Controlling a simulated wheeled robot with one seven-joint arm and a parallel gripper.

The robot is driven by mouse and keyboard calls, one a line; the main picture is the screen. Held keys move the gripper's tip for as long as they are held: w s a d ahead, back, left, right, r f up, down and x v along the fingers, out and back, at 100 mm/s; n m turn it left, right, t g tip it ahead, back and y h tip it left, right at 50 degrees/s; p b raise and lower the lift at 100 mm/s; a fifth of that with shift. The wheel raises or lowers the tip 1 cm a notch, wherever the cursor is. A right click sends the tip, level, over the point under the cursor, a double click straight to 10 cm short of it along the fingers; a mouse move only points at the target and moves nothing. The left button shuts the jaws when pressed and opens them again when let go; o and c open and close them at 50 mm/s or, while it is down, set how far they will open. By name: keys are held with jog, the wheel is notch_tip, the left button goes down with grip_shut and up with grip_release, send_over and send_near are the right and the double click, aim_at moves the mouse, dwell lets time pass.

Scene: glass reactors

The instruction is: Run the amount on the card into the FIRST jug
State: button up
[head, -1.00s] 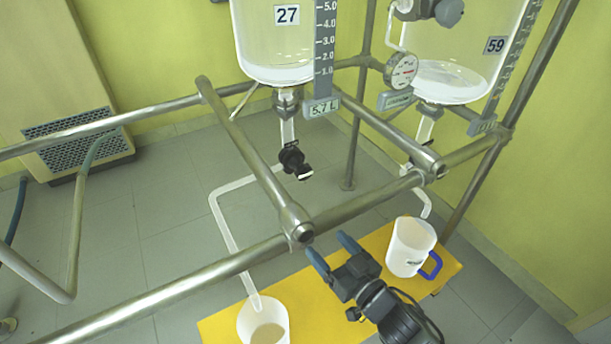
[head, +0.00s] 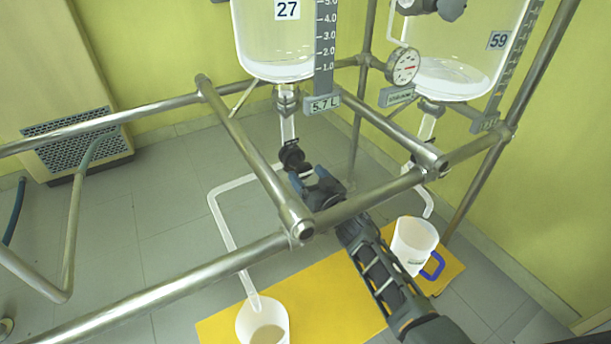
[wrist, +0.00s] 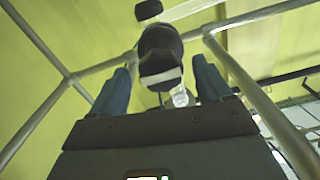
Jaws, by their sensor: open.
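Reactor 27 (head: 275,45) is a glass vessel with a clear layer at its base and a scale display reading 5.7 L (head: 322,104). Its black drain valve (head: 291,156) hangs below, and a pale tube (head: 226,232) leads from it to the left jug (head: 244,318), which holds some beige liquid. The right jug (head: 412,238) has a blue handle. I cannot tell which jug is marked first. My gripper (head: 312,178) is open, its blue fingers at the valve. In the wrist view, the black valve handle (wrist: 160,50) lies between the open fingers (wrist: 160,88). No readable card shows.
Reactor 59 (head: 455,55) stands at the right with a gauge (head: 403,67) and its own outlet tube. Steel frame rails (head: 255,165) cross around my arm. The jugs stand on a yellow mat (head: 335,295). Grey floor lies open at left.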

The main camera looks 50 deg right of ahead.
jog(key=shift+x, duration=0.9)
jog(key=shift+c, duration=0.3)
jog(key=c, duration=0.9)
jog(key=shift+c, duration=0.2)
jog(key=shift+n, duration=0.4)
